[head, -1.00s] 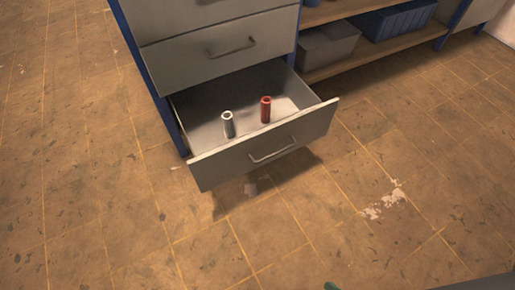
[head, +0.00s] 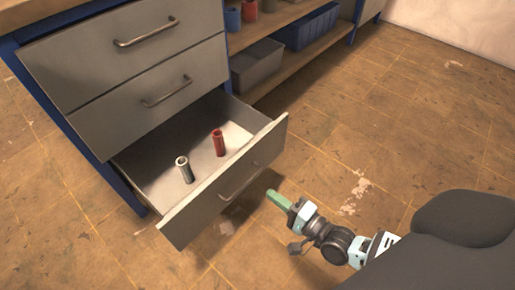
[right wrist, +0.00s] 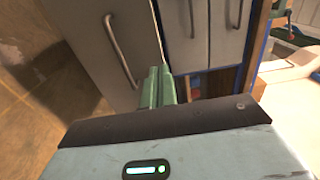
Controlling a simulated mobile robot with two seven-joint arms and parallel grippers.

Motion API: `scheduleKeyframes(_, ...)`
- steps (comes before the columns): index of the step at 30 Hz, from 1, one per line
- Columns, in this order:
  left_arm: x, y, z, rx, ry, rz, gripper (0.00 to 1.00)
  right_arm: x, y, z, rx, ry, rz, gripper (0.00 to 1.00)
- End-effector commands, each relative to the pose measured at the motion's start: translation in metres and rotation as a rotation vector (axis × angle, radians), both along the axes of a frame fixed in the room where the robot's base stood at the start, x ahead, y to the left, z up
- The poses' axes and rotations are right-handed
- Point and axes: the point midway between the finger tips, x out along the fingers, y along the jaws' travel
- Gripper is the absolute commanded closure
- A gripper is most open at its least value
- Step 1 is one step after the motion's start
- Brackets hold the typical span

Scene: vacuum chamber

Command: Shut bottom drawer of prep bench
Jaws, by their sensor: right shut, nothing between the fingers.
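The bottom drawer (head: 232,192) of the prep bench (head: 62,112) is pulled well out, its front standing away from the bench. My left gripper is not in view.
Two closed drawers (head: 160,80) sit above the open one. To the right, a lower shelf (head: 290,62) holds a grey bin (head: 258,67) and a blue bin (head: 308,25). The tiled floor (head: 400,130) right of the drawer is clear.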

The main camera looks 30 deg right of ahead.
Motion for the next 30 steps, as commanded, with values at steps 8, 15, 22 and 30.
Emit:
scheduleKeyframes(8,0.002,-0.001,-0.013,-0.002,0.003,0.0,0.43,0.045,0.016,-0.001,0.002,-0.002,-0.001,1.0)
scheduleKeyframes(15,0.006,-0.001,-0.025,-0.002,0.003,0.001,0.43,0.086,0.031,-0.002,-0.001,-0.001,-0.001,1.0)
scheduleKeyframes(22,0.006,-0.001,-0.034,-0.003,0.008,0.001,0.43,0.114,0.042,-0.002,-0.001,0.001,0.0,1.0)
scheduleKeyframes(30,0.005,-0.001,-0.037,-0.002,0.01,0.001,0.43,0.124,0.045,0.0,-0.002,0.0,0.0,1.0)
